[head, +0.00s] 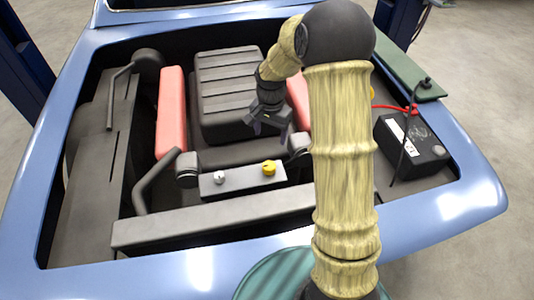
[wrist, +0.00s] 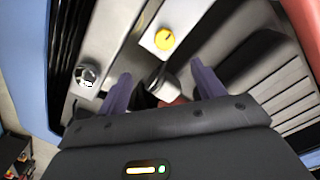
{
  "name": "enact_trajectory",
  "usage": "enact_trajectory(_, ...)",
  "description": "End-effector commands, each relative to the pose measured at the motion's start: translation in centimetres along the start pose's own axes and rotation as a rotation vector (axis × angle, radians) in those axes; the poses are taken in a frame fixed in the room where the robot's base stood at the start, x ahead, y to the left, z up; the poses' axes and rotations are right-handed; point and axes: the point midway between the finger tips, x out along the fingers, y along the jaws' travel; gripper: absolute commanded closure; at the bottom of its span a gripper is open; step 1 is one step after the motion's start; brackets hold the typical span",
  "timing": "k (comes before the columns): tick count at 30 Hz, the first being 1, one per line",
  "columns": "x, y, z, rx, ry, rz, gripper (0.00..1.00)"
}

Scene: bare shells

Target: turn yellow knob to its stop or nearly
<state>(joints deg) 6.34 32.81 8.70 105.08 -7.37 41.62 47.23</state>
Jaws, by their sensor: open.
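The yellow knob (head: 269,168) sits on the right part of a small grey panel (head: 243,181) in the front of the engine bay. In the wrist view, the yellow knob (wrist: 164,38) shows a dark line on its face. My gripper (head: 268,126) is above the engine bay, behind the knob in the head view and apart from it. Its two purple fingers (wrist: 163,86) are spread with nothing held between them. The knob lies beyond the fingertips in the wrist view.
A pale knob (head: 219,177) is left of the yellow one on the panel. A ribbed dark engine cover (head: 228,85) and a red cover (head: 171,112) lie behind. A black battery (head: 412,143) with a red cable is at right. A grey crossbar (head: 210,218) runs in front.

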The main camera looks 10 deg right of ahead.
Motion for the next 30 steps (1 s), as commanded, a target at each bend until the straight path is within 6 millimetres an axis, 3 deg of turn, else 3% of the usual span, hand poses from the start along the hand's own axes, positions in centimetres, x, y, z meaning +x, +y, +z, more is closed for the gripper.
enact_trajectory(4,0.4,-0.8,-1.2,0.073,-0.016,0.01,0.32)
enact_trajectory(17,1.0,-1.0,-1.1,0.073,-0.016,0.011,0.32)
enact_trajectory(23,3.3,-1.0,-0.9,0.071,-0.019,0.013,0.32)
enact_trajectory(30,7.4,-0.9,-0.9,0.071,-0.019,0.013,0.32)
